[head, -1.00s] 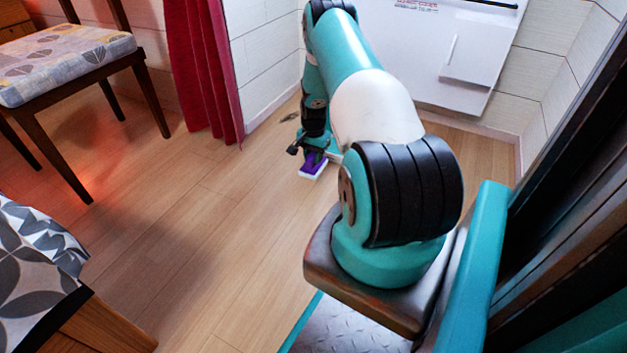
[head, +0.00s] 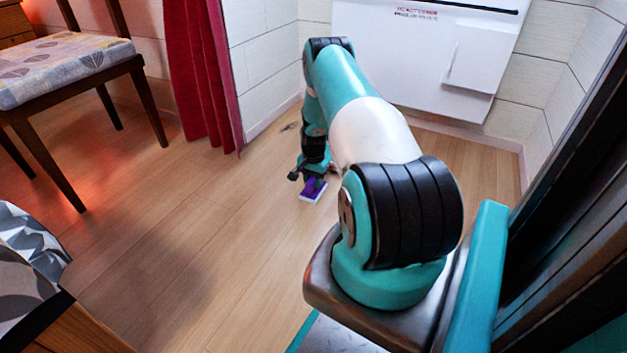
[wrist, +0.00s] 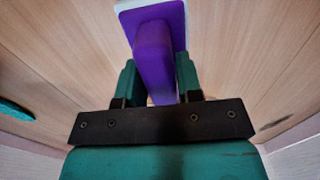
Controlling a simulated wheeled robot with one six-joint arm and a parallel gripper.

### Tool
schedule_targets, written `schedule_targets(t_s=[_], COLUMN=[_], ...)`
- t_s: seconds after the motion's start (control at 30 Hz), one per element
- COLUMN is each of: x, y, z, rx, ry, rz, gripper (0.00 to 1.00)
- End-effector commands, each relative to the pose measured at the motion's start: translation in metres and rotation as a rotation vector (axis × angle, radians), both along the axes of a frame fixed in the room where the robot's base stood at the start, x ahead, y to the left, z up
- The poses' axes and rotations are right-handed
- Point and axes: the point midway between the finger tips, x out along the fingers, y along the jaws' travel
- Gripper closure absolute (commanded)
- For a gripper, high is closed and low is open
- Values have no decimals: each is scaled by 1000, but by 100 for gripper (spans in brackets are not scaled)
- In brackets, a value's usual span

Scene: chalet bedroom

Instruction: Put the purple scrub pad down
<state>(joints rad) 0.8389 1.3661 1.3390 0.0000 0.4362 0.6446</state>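The purple scrub pad (head: 313,189) has a purple grip on top and a white layer along its lower edge. In the head view it is at the end of my arm, low over the wooden floor; I cannot tell whether it touches the floor. In the wrist view the pad (wrist: 160,50) sits between the two green fingers of my gripper (wrist: 158,82), which are shut on its raised purple grip.
The wooden floor (head: 215,235) is clear left of the pad. A cushioned chair (head: 70,65) stands at the upper left, beside a red curtain (head: 205,80). A white wall unit (head: 430,60) is at the back. A patterned cloth-covered piece (head: 30,260) is at the lower left.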

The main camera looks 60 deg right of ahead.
Motion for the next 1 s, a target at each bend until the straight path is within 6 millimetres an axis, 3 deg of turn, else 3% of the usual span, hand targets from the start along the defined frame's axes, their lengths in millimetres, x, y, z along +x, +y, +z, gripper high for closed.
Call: schedule_targets(t_s=[0.03,0.1,0.43,0.8,1.0], x=[0,0,0,-3,-2], y=[0,0,0,3,3], z=[0,0,-2,64,117], rx=[0,0,0,1,-1], ry=[0,0,0,1,-1], rz=[0,0,0,0,0], gripper=[55,45,45,45,45])
